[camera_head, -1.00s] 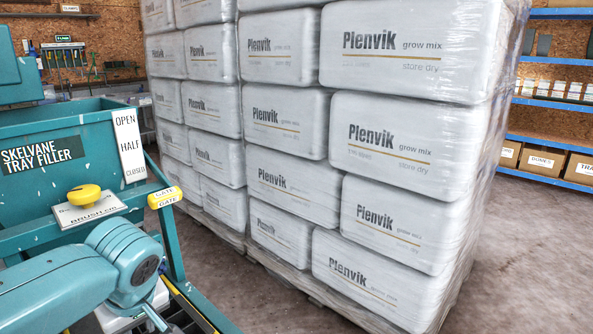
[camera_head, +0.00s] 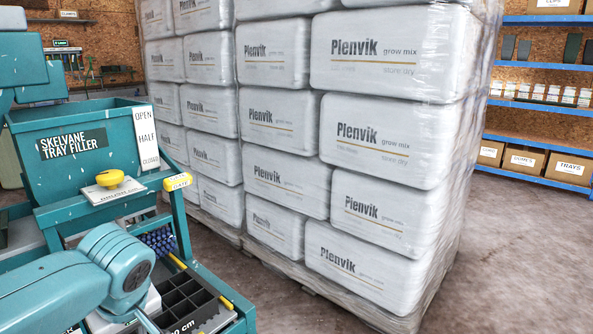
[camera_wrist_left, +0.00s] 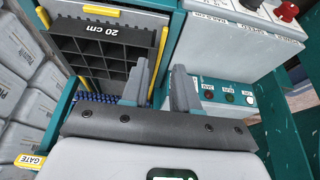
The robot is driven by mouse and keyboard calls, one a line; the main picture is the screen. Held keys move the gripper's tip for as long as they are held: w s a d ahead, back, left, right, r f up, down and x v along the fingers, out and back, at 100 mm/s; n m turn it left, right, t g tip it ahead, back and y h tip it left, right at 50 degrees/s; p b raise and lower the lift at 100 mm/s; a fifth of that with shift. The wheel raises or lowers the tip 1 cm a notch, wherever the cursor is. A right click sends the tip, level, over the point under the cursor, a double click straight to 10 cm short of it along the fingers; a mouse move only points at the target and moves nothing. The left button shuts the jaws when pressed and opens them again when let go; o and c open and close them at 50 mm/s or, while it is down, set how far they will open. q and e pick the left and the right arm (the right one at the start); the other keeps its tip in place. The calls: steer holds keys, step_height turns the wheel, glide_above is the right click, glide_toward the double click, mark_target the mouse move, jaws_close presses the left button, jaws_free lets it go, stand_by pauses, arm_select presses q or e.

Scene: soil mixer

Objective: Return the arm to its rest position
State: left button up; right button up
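My left arm, teal, comes in from the left of the head view, and its gripper is mostly cut off at the bottom edge. In the left wrist view my left gripper (camera_wrist_left: 163,68) shows two grey fingers with a gap between them and nothing held. It points over the tray filler, near a black celled tray (camera_wrist_left: 88,50) and a control box (camera_wrist_left: 228,96). The tray filler (camera_head: 72,145) stands at the left of the head view, with the black tray (camera_head: 186,302) low at its front. My right gripper is not in view.
A tall wrapped pallet of white Plenvik bags (camera_head: 385,145) stands close to the right of the tray filler. Blue shelves (camera_head: 540,112) with boxes stand at the far right. Open concrete floor (camera_head: 510,260) lies in front of the shelves.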

arm_select(q)
steer(key=s+d+f+m+g+h, duration=0.1)
steer(key=d+f+m+h, duration=0.3)
steer(key=f, duration=0.9)
steer(key=s+d+f+m+g+h, duration=0.1)
steer(key=d+f+m, duration=0.1)
steer(key=d+f, duration=0.75)
steer(key=s+d+f+m+h, duration=0.2)
steer(key=s+f+h, duration=0.1)
steer(key=s+f, duration=1.35)
step_height(320, 180, up, 17)
steer(key=p, duration=1.9)
steer(key=shift+a+y, duration=0.15)
steer(key=shift+y, duration=0.15)
